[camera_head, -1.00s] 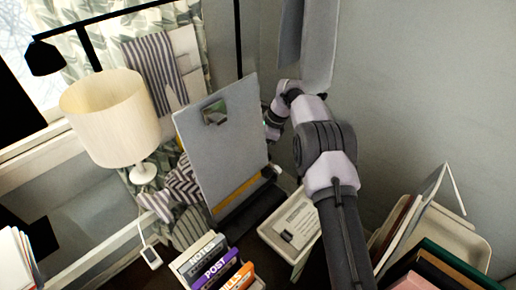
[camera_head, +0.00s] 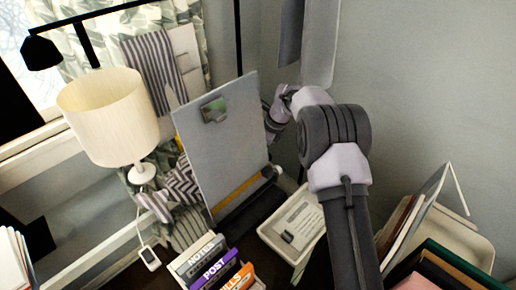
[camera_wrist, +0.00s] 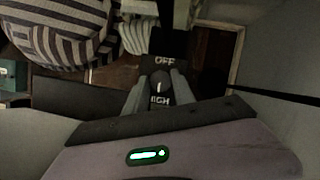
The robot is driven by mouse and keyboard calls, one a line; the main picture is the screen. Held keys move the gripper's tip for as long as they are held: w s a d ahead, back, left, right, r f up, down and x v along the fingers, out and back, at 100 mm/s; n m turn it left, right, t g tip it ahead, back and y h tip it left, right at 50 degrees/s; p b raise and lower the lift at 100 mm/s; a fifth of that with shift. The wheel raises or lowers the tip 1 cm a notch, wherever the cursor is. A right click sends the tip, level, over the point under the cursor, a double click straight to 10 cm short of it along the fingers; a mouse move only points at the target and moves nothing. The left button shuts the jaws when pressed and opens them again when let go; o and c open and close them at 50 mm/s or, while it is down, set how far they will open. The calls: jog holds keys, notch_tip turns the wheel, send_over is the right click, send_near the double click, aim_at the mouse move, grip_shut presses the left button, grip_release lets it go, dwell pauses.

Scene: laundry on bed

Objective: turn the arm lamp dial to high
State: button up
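The black arm lamp (camera_head: 43,52) reaches across the upper left in the head view, its shade near the window. In the wrist view a small dark dial (camera_wrist: 160,77) sits on a black panel marked OFF above it and HIGH below it. A white line on the dial lies on its lower side, towards HIGH. My gripper (camera_wrist: 159,75) has one finger on each side of the dial, close to it. I cannot tell whether the fingers touch it. In the head view the fingertips and dial are hidden behind a grey clipboard.
The upright clipboard (camera_head: 222,145) stands left of my arm. A white table lamp (camera_head: 108,117) stands further left. A letter sorter (camera_head: 217,265), a shallow tray (camera_head: 292,228) and a rack of folders (camera_head: 425,220) surround my arm. A plain wall is at right.

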jog(key=o, duration=0.3)
jog(key=p+v, duration=0.6)
jog(key=v, duration=1.1)
jog(key=shift+d+r, duration=0.15)
jog(key=shift+d, duration=0.05)
jog(key=shift+r, duration=0.1)
jog(key=s+d+r+n+t, duration=0.1)
jog(key=s+r+n+t, duration=0.1)
jog(key=s+r+n, duration=0.95)
jog(key=s+d+n+t+h, duration=0.2)
jog(key=s+n, duration=0.4)
jog(key=s, duration=2.1)
jog(key=shift+r+n, duration=0.3)
jog(key=shift+n, duration=0.05)
